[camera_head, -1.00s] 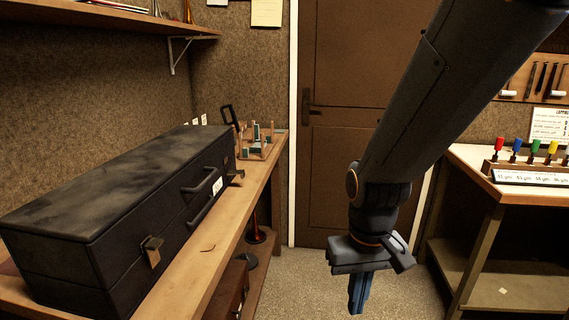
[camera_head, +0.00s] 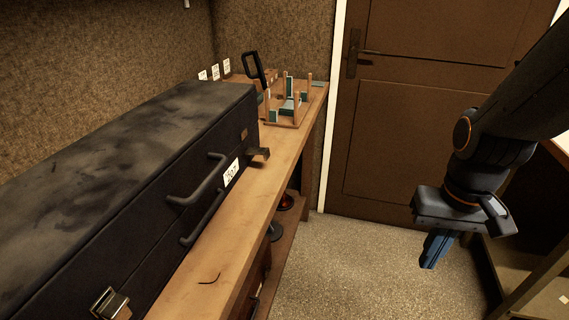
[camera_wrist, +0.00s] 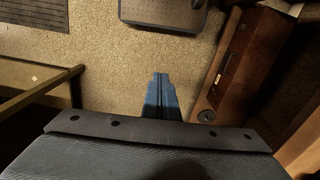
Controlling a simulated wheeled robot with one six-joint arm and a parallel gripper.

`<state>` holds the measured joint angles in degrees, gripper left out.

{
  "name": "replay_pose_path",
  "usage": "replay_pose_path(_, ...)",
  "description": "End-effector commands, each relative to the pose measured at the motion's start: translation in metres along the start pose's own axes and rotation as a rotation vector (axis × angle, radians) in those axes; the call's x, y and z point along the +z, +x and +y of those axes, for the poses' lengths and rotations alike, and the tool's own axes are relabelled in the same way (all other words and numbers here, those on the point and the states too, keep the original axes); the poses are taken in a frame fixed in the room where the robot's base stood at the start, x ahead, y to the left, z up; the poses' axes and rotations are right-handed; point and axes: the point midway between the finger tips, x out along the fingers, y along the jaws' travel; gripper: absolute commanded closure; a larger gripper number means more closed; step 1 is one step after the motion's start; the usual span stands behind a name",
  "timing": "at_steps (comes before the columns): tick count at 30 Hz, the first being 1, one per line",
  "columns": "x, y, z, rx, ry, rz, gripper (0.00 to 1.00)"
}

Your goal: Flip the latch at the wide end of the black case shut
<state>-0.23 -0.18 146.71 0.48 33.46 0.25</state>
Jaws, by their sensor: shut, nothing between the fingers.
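The long black case (camera_head: 150,150) lies closed on the wooden bench at left. One brass-coloured latch (camera_head: 110,304) is on its front face at the near end, cut by the lower picture edge. Another latch (camera_head: 261,154) is at the far end and sticks out from the front face, apparently open. I cannot tell from the shape which end is wide. My gripper (camera_head: 432,250) hangs over the floor, well to the right of the case, with its blue fingers shut and empty. The fingers also show in the wrist view (camera_wrist: 160,92), over bare floor; the black case is not recognisable there.
Two handles (camera_head: 200,180) and a white tag stick out on the case front. A pegged wooden rack (camera_head: 285,115) stands at the bench's far end. A door (camera_head: 425,110) is behind. Floor (camera_head: 340,260) between bench and gripper is clear. A second table stands at right.

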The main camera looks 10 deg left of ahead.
Motion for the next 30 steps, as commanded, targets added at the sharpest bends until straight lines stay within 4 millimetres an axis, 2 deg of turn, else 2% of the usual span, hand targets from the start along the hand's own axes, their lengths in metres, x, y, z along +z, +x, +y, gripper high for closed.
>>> replay_pose_path(5, 0.004, 0.005, -0.006, -0.025, 0.046, -0.043, 1.0)
replay_pose_path(8, 0.016, 0.016, -0.023, -0.09, 0.157, -0.147, 1.0)
replay_pose_path(11, 0.028, 0.026, -0.056, -0.201, 0.331, -0.313, 1.0)
replay_pose_path(15, 0.028, 0.024, -0.12, -0.416, 0.604, -0.585, 1.0)
replay_pose_path(17, 0.017, 0.019, -0.147, -0.518, 0.715, -0.698, 1.0)
replay_pose_path(18, 0.007, 0.013, -0.164, -0.592, 0.785, -0.768, 1.0)
replay_pose_path(22, -0.04, -0.005, -0.206, -0.837, 0.983, -0.974, 1.0)
replay_pose_path(24, -0.069, -0.015, -0.217, -0.962, 1.064, -1.059, 1.0)
replay_pose_path(27, -0.105, -0.025, -0.224, -1.118, 1.148, -1.145, 1.0)
replay_pose_path(30, -0.131, -0.031, -0.223, -1.23, 1.197, -1.194, 1.0)
